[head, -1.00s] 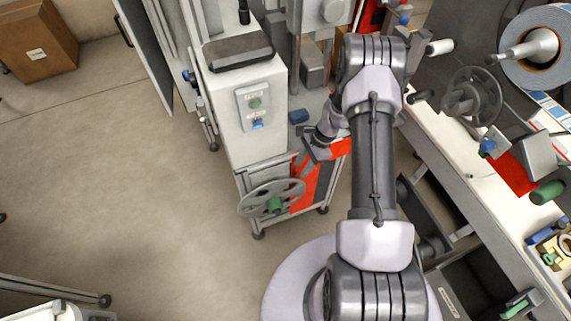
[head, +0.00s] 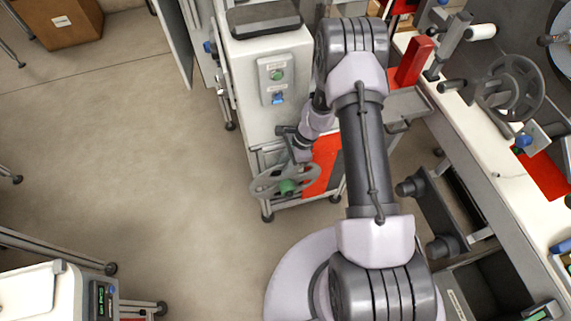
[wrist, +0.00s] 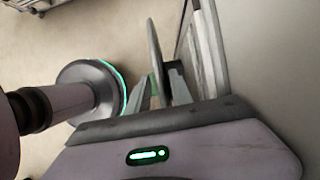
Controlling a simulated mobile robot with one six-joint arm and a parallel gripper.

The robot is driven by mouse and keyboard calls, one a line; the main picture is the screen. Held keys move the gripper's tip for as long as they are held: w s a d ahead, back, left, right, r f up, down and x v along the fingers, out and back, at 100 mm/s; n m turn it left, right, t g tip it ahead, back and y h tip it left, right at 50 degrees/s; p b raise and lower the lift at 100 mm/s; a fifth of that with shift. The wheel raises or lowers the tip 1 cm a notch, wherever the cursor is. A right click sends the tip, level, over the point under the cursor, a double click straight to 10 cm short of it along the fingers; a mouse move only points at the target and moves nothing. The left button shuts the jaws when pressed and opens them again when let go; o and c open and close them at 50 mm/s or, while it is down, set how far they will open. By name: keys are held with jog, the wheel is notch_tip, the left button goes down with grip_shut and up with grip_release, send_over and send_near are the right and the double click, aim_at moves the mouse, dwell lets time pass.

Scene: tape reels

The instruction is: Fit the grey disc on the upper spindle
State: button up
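My gripper (head: 301,153) is at the disc's upper rim in the head view. In the wrist view the disc (wrist: 154,45) shows nearly edge-on, between the two fingers of my gripper (wrist: 159,85). I cannot make out the upper spindle for certain; my arm and wrist cover part of the cabinet front.
A workbench (head: 500,160) with another spoked wheel (head: 512,88) runs along the right. A white machine (head: 45,290) stands lower left. The floor (head: 130,150) on the left is clear.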

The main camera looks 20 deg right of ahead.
grip_shut()
dwell(1.2)
